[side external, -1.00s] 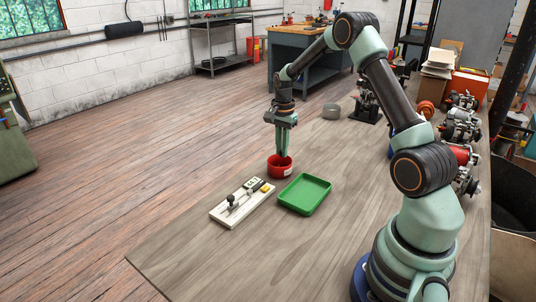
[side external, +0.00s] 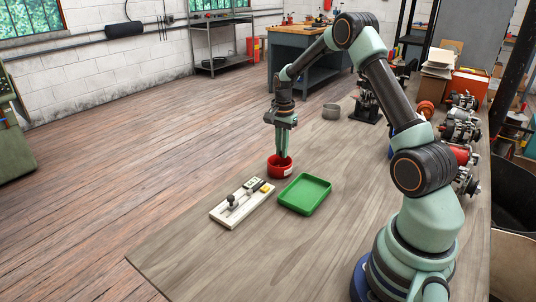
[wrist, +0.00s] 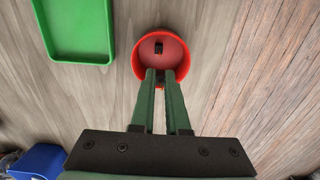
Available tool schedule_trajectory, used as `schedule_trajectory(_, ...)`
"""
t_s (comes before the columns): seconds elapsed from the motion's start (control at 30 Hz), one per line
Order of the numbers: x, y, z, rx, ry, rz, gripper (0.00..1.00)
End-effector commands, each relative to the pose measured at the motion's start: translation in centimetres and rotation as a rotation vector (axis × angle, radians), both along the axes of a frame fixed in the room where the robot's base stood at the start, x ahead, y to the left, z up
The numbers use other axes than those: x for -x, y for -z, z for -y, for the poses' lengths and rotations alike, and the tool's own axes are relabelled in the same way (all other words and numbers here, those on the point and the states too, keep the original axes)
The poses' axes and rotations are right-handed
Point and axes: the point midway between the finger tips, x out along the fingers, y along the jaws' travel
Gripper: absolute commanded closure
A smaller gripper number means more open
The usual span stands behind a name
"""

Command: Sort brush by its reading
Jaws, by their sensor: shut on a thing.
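My gripper (side external: 283,150) points straight down over the red bowl (side external: 279,170), its fingertips at the bowl's mouth. In the wrist view the fingers (wrist: 160,75) are close together, shut on a brush that is mostly hidden between them. A small dark block, like a brush (wrist: 158,47), shows in the bowl just beyond the fingertips. The green tray (side external: 322,206) is empty and sits right of the bowl in the side view. The cream gauge board (side external: 228,223), with its dark post, small display and yellow button, lies to the bowl's lower left.
A dark stand (side external: 366,102) and several alternator parts (side external: 461,130) line the back right. A blue bin (wrist: 38,160) shows at the wrist view's lower left. The front of the bench is clear.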

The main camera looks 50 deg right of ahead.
Motion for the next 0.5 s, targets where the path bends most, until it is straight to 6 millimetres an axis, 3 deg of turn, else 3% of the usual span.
schedule_trajectory(0.5, 0.02, 0.35, 0.00, -0.001, 0.000, -0.001, 1.00)
